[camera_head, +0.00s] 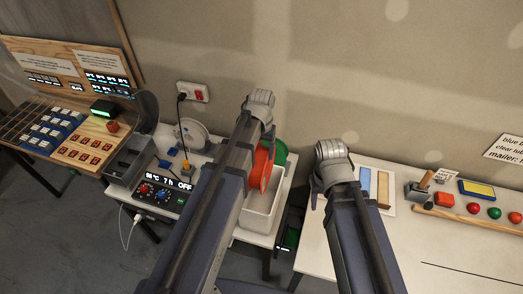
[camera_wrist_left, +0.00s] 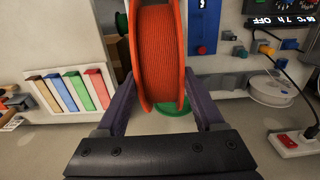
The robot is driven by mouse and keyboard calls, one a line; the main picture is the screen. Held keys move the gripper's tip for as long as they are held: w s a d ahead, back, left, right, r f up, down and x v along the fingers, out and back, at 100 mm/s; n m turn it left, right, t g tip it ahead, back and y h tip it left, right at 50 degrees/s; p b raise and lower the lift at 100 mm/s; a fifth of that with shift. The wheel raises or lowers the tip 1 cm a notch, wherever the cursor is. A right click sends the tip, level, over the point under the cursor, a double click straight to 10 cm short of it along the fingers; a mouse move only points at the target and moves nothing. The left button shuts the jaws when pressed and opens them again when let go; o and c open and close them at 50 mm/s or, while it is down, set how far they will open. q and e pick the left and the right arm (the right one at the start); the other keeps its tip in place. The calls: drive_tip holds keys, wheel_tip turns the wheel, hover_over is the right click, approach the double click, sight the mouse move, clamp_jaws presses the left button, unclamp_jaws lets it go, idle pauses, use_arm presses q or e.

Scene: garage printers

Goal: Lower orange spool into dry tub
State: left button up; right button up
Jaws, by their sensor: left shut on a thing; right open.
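The orange spool (camera_head: 262,170) is upright in my left gripper (camera_head: 267,135), which is shut on it. In the left wrist view the spool (camera_wrist_left: 158,55) stands between the two fingers. The pale dry tub (camera_head: 258,220) is open at the top, and the spool is over or partly inside its opening; I cannot tell how far its lower edge is below the rim. A green spool (camera_head: 280,153) is just behind the orange one, partly hidden by it. My right gripper (camera_head: 317,190) is open and empty, right of the tub; its fingers are largely hidden.
A dryer control panel (camera_head: 165,192) reads "7 h OFF" left of the tub. A white spool (camera_head: 193,136) and a wall socket (camera_head: 194,92) are behind it. The right table (camera_head: 330,240) carries coloured strips and several knobs. A gap separates the tables.

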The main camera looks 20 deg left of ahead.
use_arm(q)
drive_tip(key=shift+f, duration=0.15)
use_arm(e)
drive_tip(key=shift+f, duration=0.1)
use_arm(q)
wheel_tip(320, 180, down, 23)
drive_tip(key=b, duration=2.3)
use_arm(e)
drive_tip(key=shift+f, duration=11.35)
use_arm(q)
drive_tip(key=shift+r, duration=0.2)
drive_tip(key=o, duration=1.4)
wheel_tip(320, 180, up, 8)
drive_tip(key=p, duration=0.8)
drive_tip(key=shift+f, duration=0.1)
use_arm(e)
wheel_tip(320, 180, up, 8)
use_arm(q)
drive_tip(key=shift+r+p, duration=4)
drive_tip(key=shift+r, duration=0.05)
use_arm(e)
wheel_tip(320, 180, up, 8)
